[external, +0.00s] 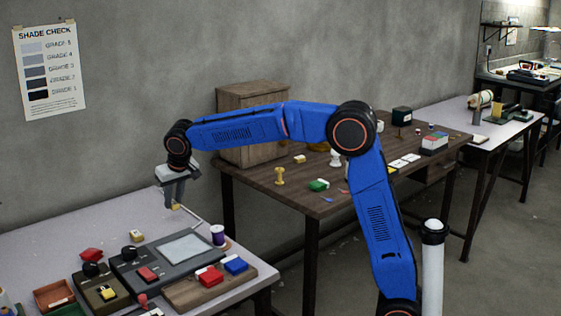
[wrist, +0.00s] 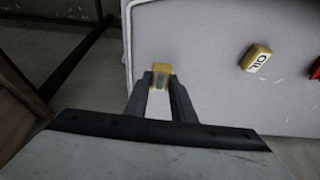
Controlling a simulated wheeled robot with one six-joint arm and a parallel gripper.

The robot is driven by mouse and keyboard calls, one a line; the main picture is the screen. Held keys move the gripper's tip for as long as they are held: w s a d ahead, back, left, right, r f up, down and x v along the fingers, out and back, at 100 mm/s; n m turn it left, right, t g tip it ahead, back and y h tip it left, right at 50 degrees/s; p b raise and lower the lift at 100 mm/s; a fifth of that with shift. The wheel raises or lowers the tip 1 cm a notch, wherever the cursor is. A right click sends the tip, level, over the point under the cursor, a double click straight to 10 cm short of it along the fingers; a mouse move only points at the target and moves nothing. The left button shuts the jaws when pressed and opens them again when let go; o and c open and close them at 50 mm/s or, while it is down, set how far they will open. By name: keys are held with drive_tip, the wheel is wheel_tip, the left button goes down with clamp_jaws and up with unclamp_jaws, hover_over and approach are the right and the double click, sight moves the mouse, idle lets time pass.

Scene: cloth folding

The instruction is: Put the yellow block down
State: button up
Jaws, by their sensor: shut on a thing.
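My gripper (external: 175,203) points down over the back part of the light table at the left in the external view. It is shut on a yellow block, which shows in the wrist view (wrist: 161,69) between the two fingertips (wrist: 161,82). In the external view only a small yellowish bit of the block shows at the fingertips. Whether the block touches the tabletop or hangs just above it, I cannot tell. A second yellow block (wrist: 256,58), marked "OIL", lies apart on the table; it also shows in the external view (external: 136,236).
A red block (wrist: 316,68) lies beyond the OIL block. In the external view a dark panel with a pale screen (external: 187,248), a spool (external: 218,236) and a wooden board with red and blue blocks (external: 190,292) stand nearer. The tabletop (wrist: 200,30) around the held block is bare.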

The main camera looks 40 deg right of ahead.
sight(175, 203)
drive_tip(key=shift+f, duration=1.8)
drive_tip(key=shift+f, duration=0.1)
drive_tip(key=o, duration=1)
drive_tip(key=v, duration=1.2)
drive_tip(key=shift+s+d, duration=0.1)
drive_tip(key=shift+d, duration=0.05)
